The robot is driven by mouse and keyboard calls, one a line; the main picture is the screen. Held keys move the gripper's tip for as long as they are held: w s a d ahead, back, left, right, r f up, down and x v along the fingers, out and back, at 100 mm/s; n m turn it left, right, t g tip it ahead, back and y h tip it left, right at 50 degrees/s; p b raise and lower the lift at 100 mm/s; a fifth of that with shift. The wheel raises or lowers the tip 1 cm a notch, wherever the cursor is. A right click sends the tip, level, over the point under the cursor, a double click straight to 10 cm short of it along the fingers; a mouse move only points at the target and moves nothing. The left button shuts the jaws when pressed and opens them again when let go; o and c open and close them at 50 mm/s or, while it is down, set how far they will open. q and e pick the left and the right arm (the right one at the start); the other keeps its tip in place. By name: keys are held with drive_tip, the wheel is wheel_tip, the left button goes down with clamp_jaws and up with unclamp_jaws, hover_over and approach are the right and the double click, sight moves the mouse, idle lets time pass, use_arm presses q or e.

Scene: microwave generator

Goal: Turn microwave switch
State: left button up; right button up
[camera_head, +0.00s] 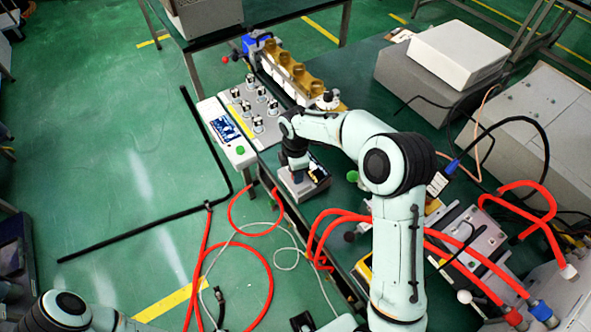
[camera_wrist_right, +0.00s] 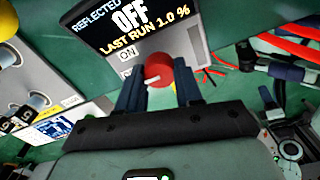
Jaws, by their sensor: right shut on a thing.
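The microwave generator is a small grey box (camera_head: 305,186) on the bench, partly hidden under my right arm in the head view. In the right wrist view its dark display (camera_wrist_right: 135,25) reads REFLECTED OFF and LAST RUN 1.0 %. A red round switch knob (camera_wrist_right: 158,69) with a pale pointer mark sits below the display, beside an ON label (camera_wrist_right: 127,53). My right gripper (camera_wrist_right: 160,84) has its dark blue fingers on either side of the knob, shut on it. In the head view the right gripper (camera_head: 299,176) reaches down at the box.
A sloped panel with several knobs (camera_head: 252,108) and a blue-lit screen (camera_head: 226,125) stands to the left of the box. Brass-coloured parts (camera_head: 285,62) stand behind. Red hoses (camera_head: 335,214) loop at the right and hang over the bench edge. Open green floor lies left.

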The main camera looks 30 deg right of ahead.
drive_tip(key=o, duration=1)
drive_tip(key=shift+o, duration=0.2)
drive_tip(key=shift+r, duration=0.15)
use_arm(q)
drive_tip(key=shift+w+r+p, duration=0.55)
drive_tip(key=shift+r+p, duration=0.2)
drive_tip(key=shift+r, duration=0.15)
use_arm(e)
wheel_tip(320, 180, up, 13)
